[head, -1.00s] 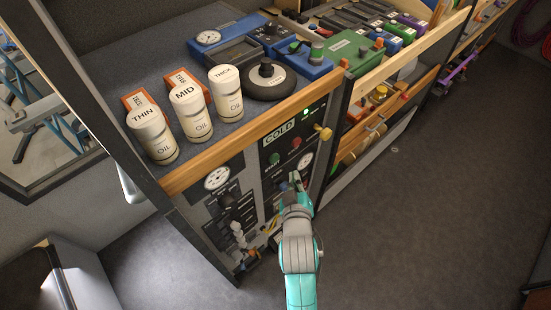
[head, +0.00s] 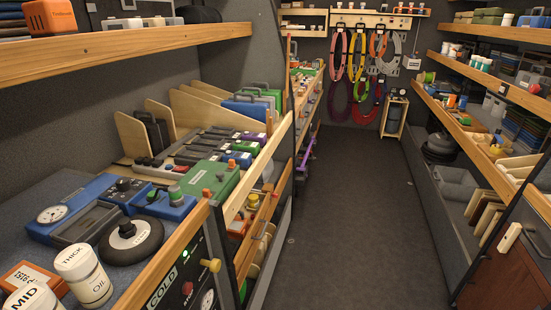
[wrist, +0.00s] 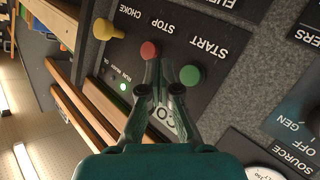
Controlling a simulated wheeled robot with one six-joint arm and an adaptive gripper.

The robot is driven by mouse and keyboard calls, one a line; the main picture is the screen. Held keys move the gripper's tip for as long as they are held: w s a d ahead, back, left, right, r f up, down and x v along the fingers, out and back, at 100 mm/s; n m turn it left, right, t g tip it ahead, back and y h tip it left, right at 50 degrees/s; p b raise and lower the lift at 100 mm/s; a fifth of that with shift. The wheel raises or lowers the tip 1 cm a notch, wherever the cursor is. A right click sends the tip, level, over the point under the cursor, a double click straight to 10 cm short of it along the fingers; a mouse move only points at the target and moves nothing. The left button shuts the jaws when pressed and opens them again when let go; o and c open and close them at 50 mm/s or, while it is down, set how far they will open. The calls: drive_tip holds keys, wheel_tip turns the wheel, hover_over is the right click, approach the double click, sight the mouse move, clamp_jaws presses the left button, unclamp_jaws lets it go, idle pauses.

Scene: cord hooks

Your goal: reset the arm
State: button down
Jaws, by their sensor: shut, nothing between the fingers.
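My gripper (wrist: 160,66) shows in the wrist view, its fingers closed together with nothing between them. It is in front of a dark control panel, which looks upside down there. The fingertips lie between the red STOP button (wrist: 149,50) and the green START button (wrist: 190,75); I cannot tell whether they touch the panel. A yellow CHOKE knob (wrist: 107,29) is at upper left, and a small green light (wrist: 123,86) glows. In the head view my arm and gripper are out of frame; only the panel's top shows, with its yellow knob (head: 210,265).
The left bench holds oil cans (head: 83,276), a black round disc (head: 131,242) and a green box (head: 210,180). Coloured cords (head: 360,55) hang on the far wall. Shelves (head: 480,135) line the right side. The aisle floor (head: 365,220) is clear.

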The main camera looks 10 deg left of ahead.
drive_tip(key=s+d+f+m+t+h, duration=0.1)
drive_tip(key=s+d+f+m, duration=0.15)
drive_tip(key=d, duration=0.65)
drive_tip(key=s+d+f+m+t+h, duration=0.15)
drive_tip(key=s+d, duration=0.25)
drive_tip(key=d, duration=0.5)
drive_tip(key=s+d+f+m+h, duration=0.1)
drive_tip(key=s+d+f+m, duration=0.15)
drive_tip(key=d, duration=0.75)
drive_tip(key=s+d+r+m+h, duration=0.3)
drive_tip(key=s+d+r, duration=0.2)
drive_tip(key=s, duration=0.5)
drive_tip(key=s+d+r+m+t+h, duration=0.1)
drive_tip(key=s+d+r+m+h, duration=0.2)
drive_tip(key=s+d, duration=0.6)
wheel_tip(320, 180, up, 2)
drive_tip(key=shift+s+d+m, duration=0.3)
drive_tip(key=shift+s+m, duration=0.45)
drive_tip(key=shift+s, duration=0.15)
